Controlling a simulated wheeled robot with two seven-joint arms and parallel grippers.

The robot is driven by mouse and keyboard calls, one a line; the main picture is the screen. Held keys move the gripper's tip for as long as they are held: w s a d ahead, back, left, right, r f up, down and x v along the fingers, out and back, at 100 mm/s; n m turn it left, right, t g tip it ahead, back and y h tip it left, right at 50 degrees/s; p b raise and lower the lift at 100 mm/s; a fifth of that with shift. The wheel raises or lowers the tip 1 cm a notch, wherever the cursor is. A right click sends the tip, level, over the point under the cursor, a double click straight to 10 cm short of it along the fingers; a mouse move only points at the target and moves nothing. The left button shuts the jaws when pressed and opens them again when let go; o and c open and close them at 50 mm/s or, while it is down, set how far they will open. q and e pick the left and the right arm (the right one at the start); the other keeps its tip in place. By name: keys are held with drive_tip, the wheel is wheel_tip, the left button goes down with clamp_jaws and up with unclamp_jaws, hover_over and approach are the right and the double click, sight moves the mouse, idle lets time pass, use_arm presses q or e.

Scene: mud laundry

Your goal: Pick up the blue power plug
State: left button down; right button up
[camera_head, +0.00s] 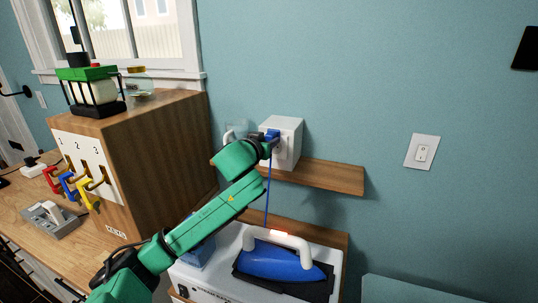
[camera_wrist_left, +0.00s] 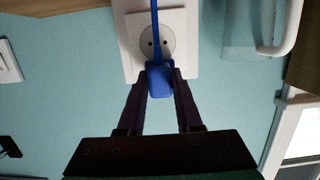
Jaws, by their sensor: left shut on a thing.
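The blue power plug (camera_wrist_left: 160,78) is between the two fingertips of my left gripper (camera_wrist_left: 160,85) in the left wrist view. The gripper (camera_head: 270,143) is shut on it. In the head view the plug (camera_head: 271,134) shows as a small blue piece at the front of a white box (camera_head: 286,128). A blue cable (camera_wrist_left: 155,20) runs from the plug, and hangs down toward the iron in the head view. An open round socket (camera_wrist_left: 157,42) with two holes shows beside the plug. I cannot tell whether the plug's pins are in anything. My right gripper is not in view.
The white box stands on a wooden wall shelf (camera_head: 335,177). A clear cup (camera_head: 234,130) is beside it. Below, a blue iron (camera_head: 278,264) rests on a dark pad. A wooden cabinet (camera_head: 165,160) with numbered hooks stands left.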

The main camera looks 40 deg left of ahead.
use_arm(q)
wheel_tip(320, 180, up, 3)
drive_tip(key=shift+f, duration=0.1)
drive_tip(key=f+b+v, duration=0.1)
drive_tip(key=b+v, duration=0.7)
drive_tip(key=v, duration=0.1)
drive_tip(key=f+b+v, duration=0.2)
drive_tip(key=b+v, duration=0.6)
drive_tip(key=v, duration=0.2)
drive_tip(key=shift+s+d+f, duration=0.2)
drive_tip(key=shift+s+f, duration=0.1)
drive_tip(key=shift+s, duration=0.25)
drive_tip(key=shift+w, duration=0.1)
